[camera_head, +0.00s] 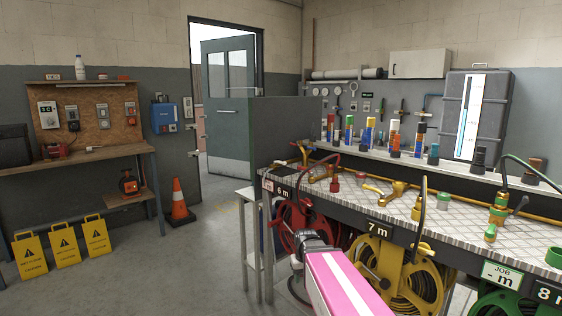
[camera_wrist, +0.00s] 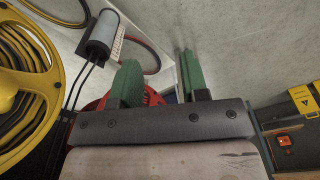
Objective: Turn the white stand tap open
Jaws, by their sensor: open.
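No tap that is plainly white shows in either view. Brass taps stand on the bench, one near the left end (camera_head: 323,169) and one near the middle (camera_head: 390,190). A low white stand (camera_head: 243,193) is at the bench's left end; I cannot make out a tap on it. In the wrist view my gripper (camera_wrist: 160,82) is open, with two green fingers apart and nothing between them. Part of a red reel (camera_wrist: 155,98) shows behind the fingers. In the head view my pink and white arm reaches low in front of the bench; the fingertips cannot be made out.
A yellow hose reel (camera_head: 408,287) hangs under the bench beside my arm; it also fills the left of the wrist view (camera_wrist: 30,95). A grey cylinder (camera_wrist: 101,35) with dark hoses is near the fingers.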

